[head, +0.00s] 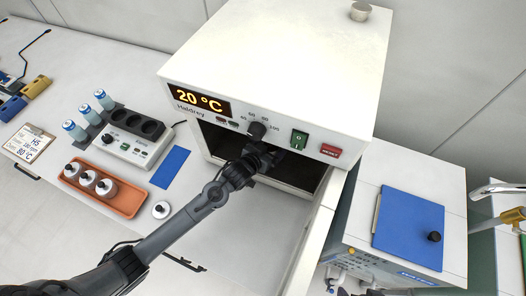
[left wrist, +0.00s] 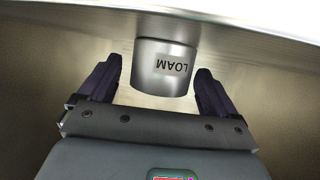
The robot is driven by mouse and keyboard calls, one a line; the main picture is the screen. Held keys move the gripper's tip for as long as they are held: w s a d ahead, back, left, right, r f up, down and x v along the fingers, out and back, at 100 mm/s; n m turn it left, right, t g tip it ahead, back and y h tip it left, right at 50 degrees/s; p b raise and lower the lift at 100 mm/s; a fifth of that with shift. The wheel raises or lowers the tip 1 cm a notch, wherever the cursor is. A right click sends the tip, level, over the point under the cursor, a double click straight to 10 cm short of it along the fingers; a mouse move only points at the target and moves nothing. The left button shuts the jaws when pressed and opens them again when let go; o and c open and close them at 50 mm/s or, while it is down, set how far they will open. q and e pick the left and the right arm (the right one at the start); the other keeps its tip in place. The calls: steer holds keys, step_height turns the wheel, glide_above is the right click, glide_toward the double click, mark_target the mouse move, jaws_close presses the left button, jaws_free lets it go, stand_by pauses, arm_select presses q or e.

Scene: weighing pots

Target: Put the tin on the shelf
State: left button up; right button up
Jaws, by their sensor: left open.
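A metal tin (left wrist: 165,80) with a label reading "LOAM", upside down in the picture, shows in the left wrist view. It is inside the metal-walled chamber of the white oven (head: 290,50). My left gripper (left wrist: 158,68) is open, with one finger on each side of the tin and a gap visible at both sides. In the head view my left gripper (head: 268,160) reaches into the oven's opening, and the tin is hidden there. No shelf can be made out clearly. My right gripper is not in view.
The oven's display reads 20 °C, and its door (head: 318,225) stands open at the right. A blue-topped box (head: 408,225) is at the right.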

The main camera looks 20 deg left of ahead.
arm_select(q)
steer(key=s+a+g, duration=0.1)
steer(key=s+g, duration=0.2)
steer(key=s, duration=0.8)
steer(key=s+a+r+g+y+p, duration=0.1)
steer(key=s+g, duration=0.2)
steer(key=s, duration=0.7)
steer(key=s+a+r+g+y, duration=0.1)
steer(key=s+a+g, duration=0.1)
steer(key=s, duration=0.9)
steer(key=shift+s+r+g, duration=0.2)
steer(key=shift+s+g, duration=0.15)
steer(key=shift+g, duration=0.55)
